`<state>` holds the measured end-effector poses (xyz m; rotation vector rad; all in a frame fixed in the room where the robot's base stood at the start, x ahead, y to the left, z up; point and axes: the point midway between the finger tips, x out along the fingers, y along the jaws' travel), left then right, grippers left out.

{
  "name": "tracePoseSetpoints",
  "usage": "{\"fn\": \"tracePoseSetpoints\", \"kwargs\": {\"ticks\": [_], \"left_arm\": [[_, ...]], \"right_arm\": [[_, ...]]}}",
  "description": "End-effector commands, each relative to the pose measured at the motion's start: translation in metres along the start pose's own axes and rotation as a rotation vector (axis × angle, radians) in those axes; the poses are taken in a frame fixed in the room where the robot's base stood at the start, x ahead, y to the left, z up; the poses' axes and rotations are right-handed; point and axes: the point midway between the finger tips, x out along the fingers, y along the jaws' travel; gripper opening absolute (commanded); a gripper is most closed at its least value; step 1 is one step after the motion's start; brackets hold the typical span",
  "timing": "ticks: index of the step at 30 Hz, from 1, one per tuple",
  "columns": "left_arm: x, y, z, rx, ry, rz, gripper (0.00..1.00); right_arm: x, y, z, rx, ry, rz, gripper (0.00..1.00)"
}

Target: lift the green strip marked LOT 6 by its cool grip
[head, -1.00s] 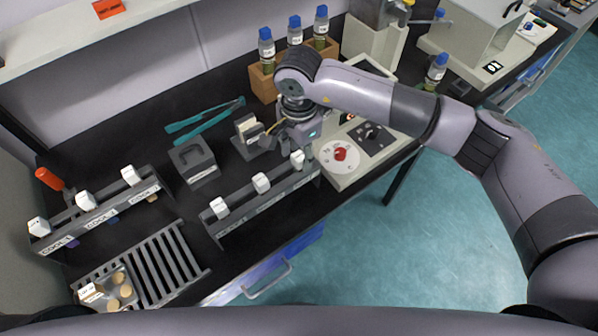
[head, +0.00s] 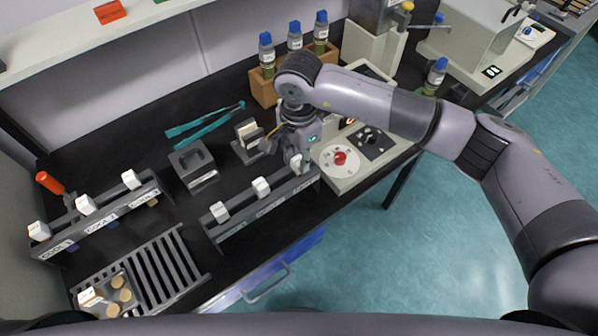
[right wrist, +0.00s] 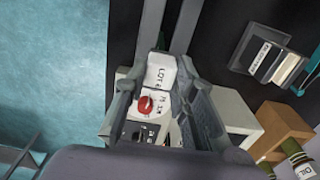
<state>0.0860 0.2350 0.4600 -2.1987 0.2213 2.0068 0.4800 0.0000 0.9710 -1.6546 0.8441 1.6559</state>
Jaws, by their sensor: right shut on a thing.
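The strip marked LOT 6 shows as a white grip tag (right wrist: 160,72) between my fingers in the right wrist view; its green part is hidden. My right gripper (head: 298,163) is shut on this grip at the right end of the front dark rack (head: 240,222). I cannot tell whether the strip is clear of the rack. Two other white grips, one (head: 220,212) at the left and one (head: 261,187) in the middle, stand in the same rack. My left gripper is not in view.
A control box with a red knob (head: 341,158) stands just right of the gripper. A rack labelled COOL (head: 100,228) holds white-gripped strips at left. A slatted grille (head: 165,265) lies in front.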

Motion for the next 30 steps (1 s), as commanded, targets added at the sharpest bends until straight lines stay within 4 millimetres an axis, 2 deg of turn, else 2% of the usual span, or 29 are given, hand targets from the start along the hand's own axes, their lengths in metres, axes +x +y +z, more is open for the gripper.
{"fn": "tracePoseSetpoints", "kwargs": {"ticks": [30], "left_arm": [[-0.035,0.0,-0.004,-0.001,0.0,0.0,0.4]], "right_arm": [[-0.093,0.0,0.0,0.0,0.0,-0.003,0.0]]}}
